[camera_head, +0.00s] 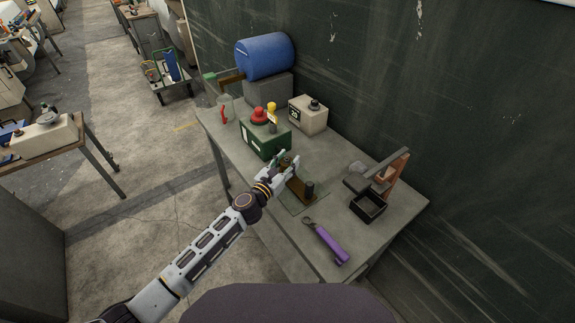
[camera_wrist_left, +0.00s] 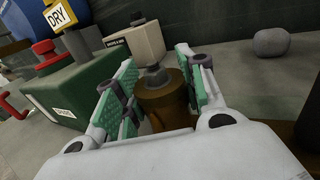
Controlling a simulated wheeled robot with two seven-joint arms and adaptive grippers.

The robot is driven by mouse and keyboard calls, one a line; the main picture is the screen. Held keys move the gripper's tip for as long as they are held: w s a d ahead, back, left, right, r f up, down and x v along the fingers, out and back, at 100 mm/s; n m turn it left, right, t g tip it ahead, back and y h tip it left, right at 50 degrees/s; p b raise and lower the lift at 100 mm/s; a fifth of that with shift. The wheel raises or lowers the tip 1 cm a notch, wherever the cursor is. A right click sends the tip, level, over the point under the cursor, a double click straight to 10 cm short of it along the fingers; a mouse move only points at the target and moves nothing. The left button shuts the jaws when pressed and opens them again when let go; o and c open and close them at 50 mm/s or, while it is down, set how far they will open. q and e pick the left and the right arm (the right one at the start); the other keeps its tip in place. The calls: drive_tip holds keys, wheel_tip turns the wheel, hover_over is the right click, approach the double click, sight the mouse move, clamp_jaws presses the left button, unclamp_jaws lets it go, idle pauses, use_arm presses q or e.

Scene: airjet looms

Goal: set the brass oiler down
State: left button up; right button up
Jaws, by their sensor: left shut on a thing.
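The brass oiler (camera_wrist_left: 165,96) is a brown cylinder with a grey cap, between the green-padded fingers of my left gripper (camera_wrist_left: 152,92) in the left wrist view. The gripper is shut on it. The white gripper body hides its lower part. In the head view my left gripper (camera_head: 287,165) is over the grey workbench (camera_head: 330,145), just in front of the green box (camera_head: 264,138). The oiler is mostly hidden there by the fingers. I cannot tell whether it touches the surface beneath. My right gripper is not in view.
A brown holder with a dark post (camera_head: 309,188) stands on a flat mat beside the gripper. A purple-handled tool (camera_head: 327,242) lies nearer. A black tray (camera_head: 368,207) is at right. A beige box (camera_head: 308,114) and blue drum (camera_head: 264,56) stand behind. Bare bench shows around the mat.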

use_arm(q)
drive_tip(key=shift+f, duration=0.2)
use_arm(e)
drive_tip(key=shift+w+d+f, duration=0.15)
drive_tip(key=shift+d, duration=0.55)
use_arm(q)
drive_tip(key=o, duration=1.2)
drive_tip(key=shift+c, duration=0.2)
drive_tip(key=shift+s+r, duration=0.1)
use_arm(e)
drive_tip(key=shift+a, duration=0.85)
use_arm(q)
drive_tip(key=shift+v, duration=3.1)
drive_tip(key=shift+s+a, duration=0.4)
drive_tip(key=shift+s, duration=0.25)
drive_tip(key=shift+v, duration=1.85)
drive_tip(key=shift+s+a, duration=0.1)
drive_tip(key=shift+s, duration=0.1)
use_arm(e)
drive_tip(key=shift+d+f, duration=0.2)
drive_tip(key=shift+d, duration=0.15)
